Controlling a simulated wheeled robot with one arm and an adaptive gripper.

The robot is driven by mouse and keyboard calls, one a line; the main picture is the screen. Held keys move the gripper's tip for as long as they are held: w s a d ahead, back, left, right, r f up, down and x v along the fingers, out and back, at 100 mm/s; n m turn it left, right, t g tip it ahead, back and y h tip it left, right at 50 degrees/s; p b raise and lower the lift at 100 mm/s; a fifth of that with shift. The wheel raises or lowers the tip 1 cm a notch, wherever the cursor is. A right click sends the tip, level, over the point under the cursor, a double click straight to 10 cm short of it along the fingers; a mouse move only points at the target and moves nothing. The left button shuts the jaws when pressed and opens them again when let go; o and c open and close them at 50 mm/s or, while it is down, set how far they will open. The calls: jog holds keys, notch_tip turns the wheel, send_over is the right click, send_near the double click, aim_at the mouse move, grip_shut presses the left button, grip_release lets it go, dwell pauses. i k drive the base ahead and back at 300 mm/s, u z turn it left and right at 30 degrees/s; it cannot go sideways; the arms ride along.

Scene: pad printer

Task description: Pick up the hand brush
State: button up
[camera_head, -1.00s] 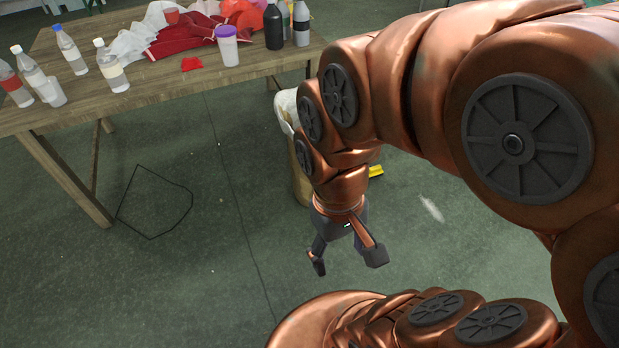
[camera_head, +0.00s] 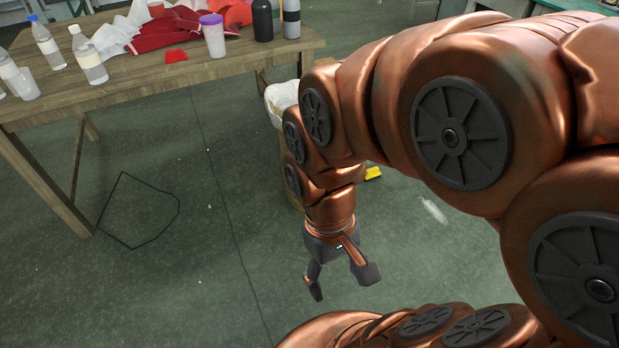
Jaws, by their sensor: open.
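My gripper (camera_head: 342,284) hangs open and empty above the bare green floor, fingers pointing down. I cannot clearly make out a hand brush. A small yellow object (camera_head: 373,173) lies on the floor just right of my arm's wrist and is partly hidden behind it. It could be part of the brush, but I cannot tell. It is beyond my gripper, up and to the right in the picture, and apart from the fingers.
A wooden table (camera_head: 130,98) at upper left holds bottles, a purple-lidded cup (camera_head: 214,38) and red and white cloths. A bin with a white liner (camera_head: 281,97) stands behind my arm. A black outline (camera_head: 135,240) marks the floor. The floor below the table is mostly clear.

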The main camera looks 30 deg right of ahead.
aim_at(373, 173)
jog(key=z, duration=1.35)
